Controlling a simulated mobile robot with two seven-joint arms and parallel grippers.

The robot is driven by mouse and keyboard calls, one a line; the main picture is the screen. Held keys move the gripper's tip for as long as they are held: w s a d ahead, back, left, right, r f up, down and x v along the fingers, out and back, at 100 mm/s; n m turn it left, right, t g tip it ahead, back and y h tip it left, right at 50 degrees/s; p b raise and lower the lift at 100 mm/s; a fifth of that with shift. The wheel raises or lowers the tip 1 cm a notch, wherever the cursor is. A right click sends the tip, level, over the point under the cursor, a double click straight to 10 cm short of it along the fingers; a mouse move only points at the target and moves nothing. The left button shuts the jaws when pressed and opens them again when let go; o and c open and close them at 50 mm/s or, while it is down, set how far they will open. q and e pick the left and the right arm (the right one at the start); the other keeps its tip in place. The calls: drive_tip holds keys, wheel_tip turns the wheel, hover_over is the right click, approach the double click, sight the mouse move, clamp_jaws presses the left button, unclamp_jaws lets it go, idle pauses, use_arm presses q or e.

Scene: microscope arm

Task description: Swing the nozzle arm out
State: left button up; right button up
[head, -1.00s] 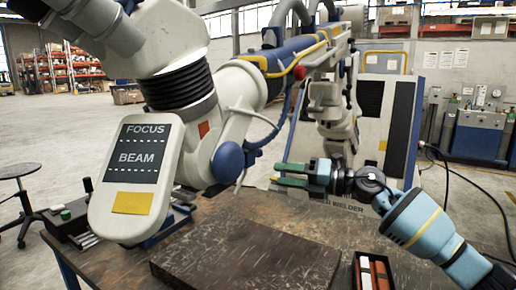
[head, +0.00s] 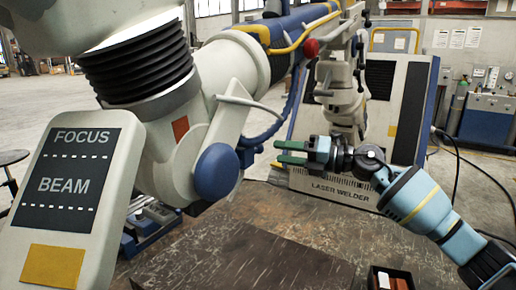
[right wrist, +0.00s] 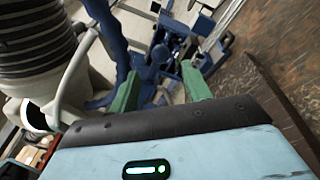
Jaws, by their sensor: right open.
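A large white arm (head: 177,150) with a black bellows (head: 137,65) and a blue round knob (head: 217,171) fills the left of the head view. A pale jointed assembly (head: 341,88) hangs below the blue beam (head: 290,25), behind my right gripper; I cannot tell which part is the nozzle arm. My right gripper (head: 292,152) has green fingers pointing left, apart and empty, to the right of the blue knob. In the right wrist view, its fingers (right wrist: 162,86) stand apart before blue and pale machine parts. My left gripper is not in view.
A FOCUS/BEAM panel (head: 70,190) stands close at the left. A dark slab (head: 240,262) lies on the worn bench (head: 275,208). A small black box (head: 390,279) is at the front edge. The laser welder cabinet (head: 395,110) stands behind my gripper.

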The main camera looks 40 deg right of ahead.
sight(258, 149)
drive_tip(key=shift+p+x, duration=0.85)
drive_tip(key=shift+x, duration=3)
clamp_jaws()
